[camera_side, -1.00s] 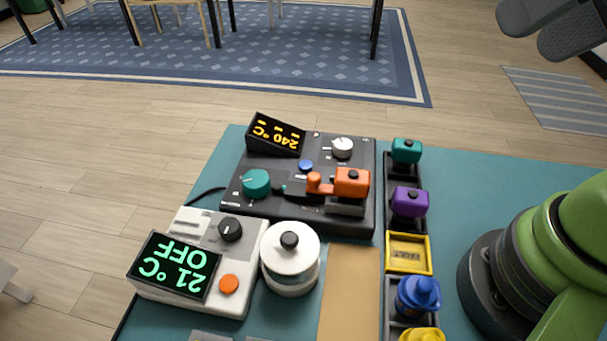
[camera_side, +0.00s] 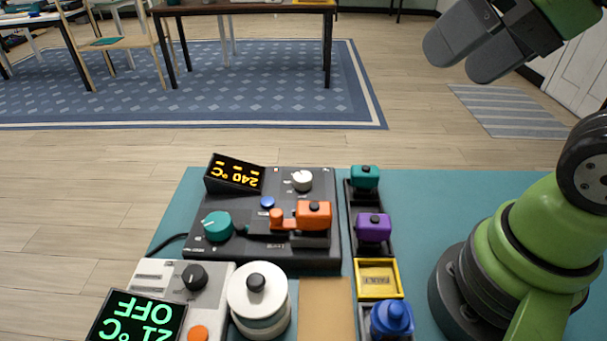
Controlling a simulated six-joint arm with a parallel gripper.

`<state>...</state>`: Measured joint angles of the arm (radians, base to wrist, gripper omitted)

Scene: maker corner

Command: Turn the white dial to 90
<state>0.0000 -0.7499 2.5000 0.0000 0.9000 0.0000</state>
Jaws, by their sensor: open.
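The white dial (camera_side: 302,180) is a small round knob at the back right of a dark device (camera_side: 262,255). A pale mark on its left side points left; its scale is too small to read. The device's tilted display (camera_side: 235,174) shows 240 °C in orange, upside down in this view. My gripper (camera_side: 462,62) is at the upper right, well above and away from the dial. Its two grey fingers are apart with nothing between them.
A teal dial (camera_side: 217,226), a blue button (camera_side: 267,202) and an orange block (camera_side: 314,214) sit on the device. Teal (camera_side: 365,177) and purple (camera_side: 374,227) lidded blocks stand right of it. A white unit (camera_side: 150,274) and round pot (camera_side: 258,300) are in front.

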